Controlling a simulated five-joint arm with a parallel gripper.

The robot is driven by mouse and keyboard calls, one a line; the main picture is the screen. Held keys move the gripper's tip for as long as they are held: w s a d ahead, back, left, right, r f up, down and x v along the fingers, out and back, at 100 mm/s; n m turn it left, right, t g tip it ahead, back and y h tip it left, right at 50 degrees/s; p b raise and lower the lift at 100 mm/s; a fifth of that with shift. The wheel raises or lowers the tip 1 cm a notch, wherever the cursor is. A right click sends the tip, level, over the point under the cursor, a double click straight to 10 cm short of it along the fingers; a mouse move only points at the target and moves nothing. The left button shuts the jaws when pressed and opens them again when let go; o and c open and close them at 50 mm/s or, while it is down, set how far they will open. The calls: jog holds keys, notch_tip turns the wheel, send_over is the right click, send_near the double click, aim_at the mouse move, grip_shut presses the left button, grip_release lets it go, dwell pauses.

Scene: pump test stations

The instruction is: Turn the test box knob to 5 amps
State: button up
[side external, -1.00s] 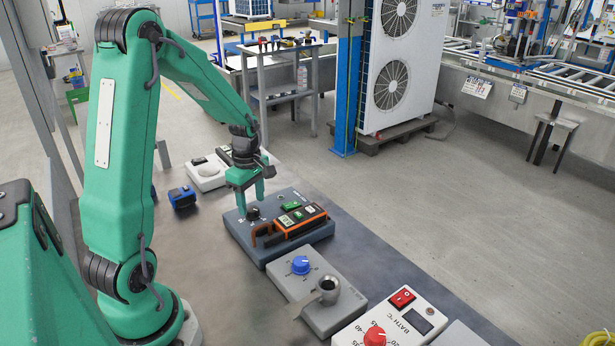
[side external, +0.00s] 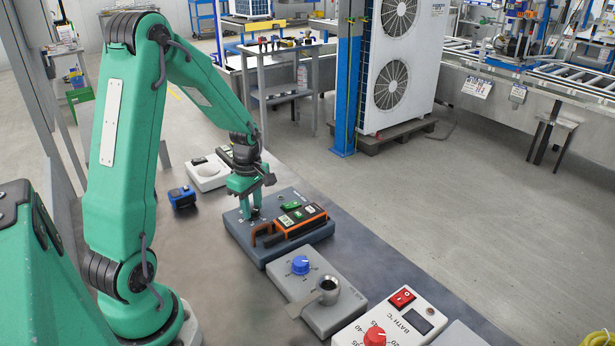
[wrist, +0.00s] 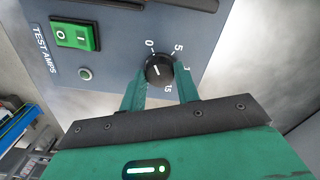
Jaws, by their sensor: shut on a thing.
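The test box (wrist: 112,62) is a blue-grey case marked TEST AMPS; in the side view it stands on the bench (side external: 200,255). Its black knob (wrist: 159,69) has a white pointer line and a printed scale, with 0 and 5 above it in the wrist view and 15 below. A mark right of the knob is partly covered by a finger. I cannot tell exactly which mark the pointer meets. My gripper (wrist: 160,82) is shut on the knob, one finger on each side. In the side view my gripper (side external: 251,207) stands over the box and mostly hides the knob.
A grey box with a blue knob (side external: 300,265) and a white bath controller (side external: 427,332) stand nearer.

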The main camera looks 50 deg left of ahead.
aim_at(252, 209)
jog(key=shift+m, duration=0.3)
jog(key=m, duration=1.1)
jog(key=shift+r, duration=0.1)
dwell(0.3)
jog(key=o, duration=1)
jog(key=shift+c, duration=0.2)
jog(key=shift+r, duration=3.9)
